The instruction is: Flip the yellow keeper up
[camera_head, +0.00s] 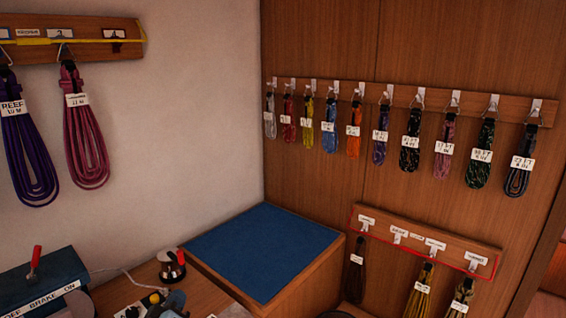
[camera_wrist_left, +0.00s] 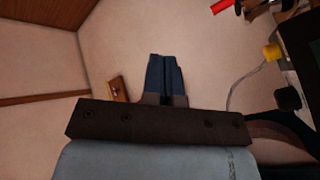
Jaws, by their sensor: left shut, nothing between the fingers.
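The yellow keeper (camera_head: 90,41) is a thin yellow bar across the front of the upper-left wooden hook board (camera_head: 128,48) in the head view. It runs past the hooks that carry a purple coil (camera_head: 28,160) and a pink coil (camera_head: 85,140). My left gripper (camera_head: 172,302) shows only partly at the bottom edge of the head view, well below the board and apart from the keeper. In the left wrist view its dark blue fingers (camera_wrist_left: 165,78) are together with nothing between them. The keeper cannot be made out in that view. My right gripper is not in view.
A blue-topped box (camera_head: 262,252) stands in the corner. A red-knobbed device (camera_head: 172,265) and a blue brake box with a red lever (camera_head: 38,275) are at lower left.

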